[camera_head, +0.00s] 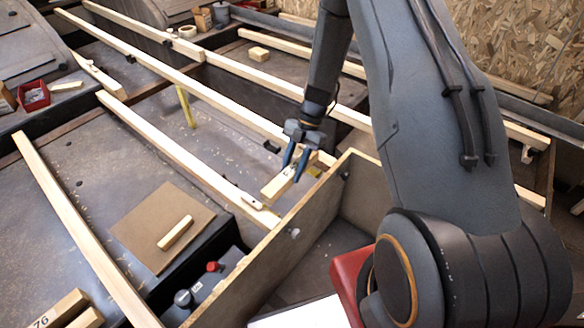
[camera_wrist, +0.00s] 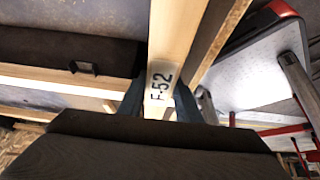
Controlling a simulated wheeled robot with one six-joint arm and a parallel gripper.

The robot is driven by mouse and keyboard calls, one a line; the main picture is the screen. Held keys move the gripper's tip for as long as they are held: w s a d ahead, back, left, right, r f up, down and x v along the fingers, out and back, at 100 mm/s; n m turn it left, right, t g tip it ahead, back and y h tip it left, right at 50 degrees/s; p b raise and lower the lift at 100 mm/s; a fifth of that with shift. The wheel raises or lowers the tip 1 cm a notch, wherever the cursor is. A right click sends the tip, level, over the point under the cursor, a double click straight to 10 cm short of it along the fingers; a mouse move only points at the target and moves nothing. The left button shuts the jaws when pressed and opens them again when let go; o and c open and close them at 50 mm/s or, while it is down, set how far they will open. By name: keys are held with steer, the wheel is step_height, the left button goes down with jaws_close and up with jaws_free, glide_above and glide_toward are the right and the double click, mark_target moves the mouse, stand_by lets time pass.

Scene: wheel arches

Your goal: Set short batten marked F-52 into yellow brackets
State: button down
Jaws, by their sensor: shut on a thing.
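The short batten marked F-52 (camera_head: 276,190) is pale wood and is held between the blue fingers of my gripper (camera_head: 297,160). In the wrist view, the batten (camera_wrist: 174,40) runs away from the fingers (camera_wrist: 158,102), with its F-52 label facing the camera. In the head view it slants down-left, near a long batten and the wooden side panel. A yellow bracket (camera_head: 185,106) stands at a long batten to the left. A small yellow piece (camera_head: 315,171) shows just right of my gripper, partly hidden, perhaps another bracket. I cannot tell whether the batten touches anything below.
Long pale battens (camera_head: 165,148) cross the dark floor. A wooden side panel (camera_head: 318,205) rises close to my gripper. A brown board (camera_head: 150,222) bears a small wood block (camera_head: 175,232). The floor between the battens is mostly clear.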

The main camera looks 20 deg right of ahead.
step_height(320, 180, down, 7)
steer(key=b, duration=0.3)
steer(key=shift+b, duration=0.4)
steer(key=shift+f, duration=0.1)
steer(key=shift+d, duration=0.1)
stand_by(0.4)
steer(key=c, duration=1.2)
jaws_free()
steer(key=shift+p+v, duration=0.4)
steer(key=shift+v, duration=3.5)
